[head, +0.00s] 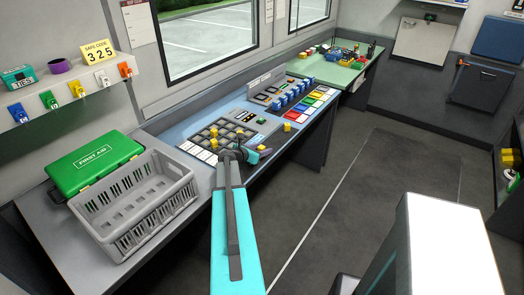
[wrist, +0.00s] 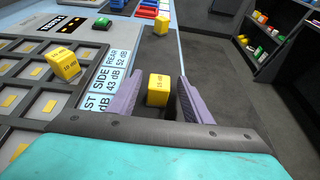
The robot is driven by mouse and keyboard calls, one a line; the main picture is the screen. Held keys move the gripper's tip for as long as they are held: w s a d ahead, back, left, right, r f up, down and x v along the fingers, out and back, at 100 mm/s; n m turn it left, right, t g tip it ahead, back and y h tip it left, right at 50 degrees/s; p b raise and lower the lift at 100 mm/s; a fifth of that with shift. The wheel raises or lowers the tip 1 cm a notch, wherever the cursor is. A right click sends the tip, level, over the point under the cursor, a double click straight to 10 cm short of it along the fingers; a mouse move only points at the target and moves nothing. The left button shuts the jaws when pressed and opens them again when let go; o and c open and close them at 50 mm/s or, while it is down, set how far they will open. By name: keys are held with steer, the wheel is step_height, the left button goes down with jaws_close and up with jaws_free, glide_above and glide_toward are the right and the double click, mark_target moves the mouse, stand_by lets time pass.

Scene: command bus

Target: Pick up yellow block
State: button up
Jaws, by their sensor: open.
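A yellow block (wrist: 158,88) with small dark print sits between the two purple fingers of my gripper (wrist: 159,100) in the wrist view. The fingers are apart, with a gap on each side of the block. In the head view my gripper (head: 252,154) is low over the front edge of the blue desk, with a yellow block (head: 262,147) at its tip.
The grid panel (head: 236,136) lies left of my gripper, with raised switches and colored tiles beyond. A grey crate (head: 135,204) and a green first aid case (head: 94,160) stand on the near desk. Open floor (head: 370,190) lies to the right.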

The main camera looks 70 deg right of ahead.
mark_target(263, 148)
steer(key=c, duration=1.1)
steer(key=shift+r, duration=0.1)
steer(key=shift+c, duration=0.2)
steer(key=shift+r+b, duration=0.35)
steer(key=shift+r, duration=0.25)
steer(key=shift+s+a+r+b, duration=0.2)
steer(key=shift+r+b, duration=0.05)
steer(key=shift+r, duration=0.3)
steer(key=shift+s+a+r+b, duration=0.15)
steer(key=shift+r+b, duration=0.05)
steer(key=shift+r, duration=0.3)
steer(key=s+a+r+b, duration=0.1)
steer(key=s+a+b, duration=0.2)
steer(key=s+a, duration=0.6)
steer(key=shift+s+r+b, duration=0.25)
steer(key=shift+s+b, duration=0.05)
steer(key=shift+s, duration=1.15)
